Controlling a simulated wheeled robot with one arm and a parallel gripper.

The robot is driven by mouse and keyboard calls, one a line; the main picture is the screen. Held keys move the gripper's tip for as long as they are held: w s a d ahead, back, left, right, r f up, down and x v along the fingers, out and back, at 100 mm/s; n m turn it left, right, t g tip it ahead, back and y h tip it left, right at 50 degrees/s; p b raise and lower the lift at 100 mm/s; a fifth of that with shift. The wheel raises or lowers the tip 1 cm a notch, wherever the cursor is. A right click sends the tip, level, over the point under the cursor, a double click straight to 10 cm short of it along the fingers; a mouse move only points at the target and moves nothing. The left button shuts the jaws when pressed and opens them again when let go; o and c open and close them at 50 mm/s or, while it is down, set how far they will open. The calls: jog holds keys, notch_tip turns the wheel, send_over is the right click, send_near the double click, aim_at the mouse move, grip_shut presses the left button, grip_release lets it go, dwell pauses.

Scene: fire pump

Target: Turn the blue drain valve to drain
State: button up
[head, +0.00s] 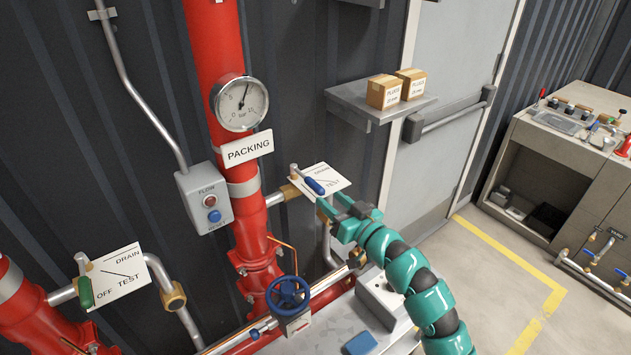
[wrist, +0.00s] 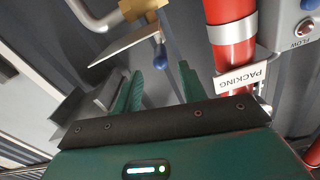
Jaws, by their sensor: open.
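The blue drain valve lever (head: 315,186) sits on a pipe branching from the right red riser, in front of a white DRAIN/TEST plate (head: 334,180). The lever slants down to the right, toward the TEST side. My gripper (head: 334,207) is open and empty, just below and right of the lever. In the wrist view the blue lever (wrist: 160,57) shows just past the gap between my two fingertips (wrist: 161,72). They look apart from it. The plate is edge-on there, so its lettering cannot be read.
A green lever (head: 85,291) has its own plate at the left. A blue handwheel (head: 288,295) is below. A gauge (head: 239,104), PACKING sign (head: 248,149) and FLOW box (head: 204,198) are near the riser. A shelf (head: 375,108) with two boxes juts out above right.

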aim_at(308, 179)
jog(key=shift+p+x, duration=1.2)
jog(key=shift+x, duration=2.55)
jog(key=shift+c, duration=0.2)
grip_shut()
